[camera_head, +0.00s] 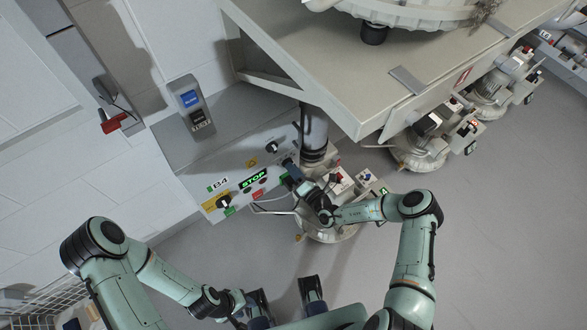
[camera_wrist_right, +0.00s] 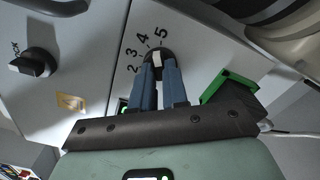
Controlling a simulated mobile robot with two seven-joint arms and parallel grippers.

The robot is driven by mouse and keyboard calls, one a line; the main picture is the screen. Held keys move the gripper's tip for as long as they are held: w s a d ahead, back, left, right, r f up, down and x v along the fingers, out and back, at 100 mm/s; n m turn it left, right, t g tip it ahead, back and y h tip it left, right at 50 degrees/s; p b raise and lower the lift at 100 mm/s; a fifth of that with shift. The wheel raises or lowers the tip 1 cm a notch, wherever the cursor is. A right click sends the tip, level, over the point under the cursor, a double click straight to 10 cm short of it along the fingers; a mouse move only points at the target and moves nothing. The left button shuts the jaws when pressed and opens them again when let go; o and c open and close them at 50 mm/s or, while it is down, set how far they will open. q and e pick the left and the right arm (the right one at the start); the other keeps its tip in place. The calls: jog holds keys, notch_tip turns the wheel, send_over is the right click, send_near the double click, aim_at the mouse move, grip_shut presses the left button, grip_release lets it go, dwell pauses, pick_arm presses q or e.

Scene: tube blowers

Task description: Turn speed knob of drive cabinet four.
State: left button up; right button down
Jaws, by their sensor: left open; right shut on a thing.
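In the right wrist view the dark speed knob (camera_wrist_right: 157,55) with a white mark sits inside a dial numbered 2 to 5 in view. My right gripper (camera_wrist_right: 158,72) has its blue fingers on both sides of the knob and is shut on it. In the head view the right gripper (camera_head: 291,168) is at the panel's right part, and the knob is hidden there. My left gripper (camera_head: 284,292) is open and empty, low over the floor, away from the panel.
A black selector knob (camera_wrist_right: 38,62) marked LOCK is left of the dial. A green-edged dark block (camera_wrist_right: 232,92) is close right of the gripper. A grey machine table (camera_head: 330,85) overhangs above right, with motor units (camera_head: 425,140) beneath. Grey floor (camera_head: 490,240) is clear at right.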

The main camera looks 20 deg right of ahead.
jog(key=shift+m, duration=1.2)
jog(key=shift+s, duration=0.1)
jog(key=c, duration=1.1)
grip_release()
jog(key=shift+c, duration=0.2)
jog(key=v, duration=1.3)
jog(key=shift+s+p, duration=0.2)
jog(key=shift+p, duration=0.15)
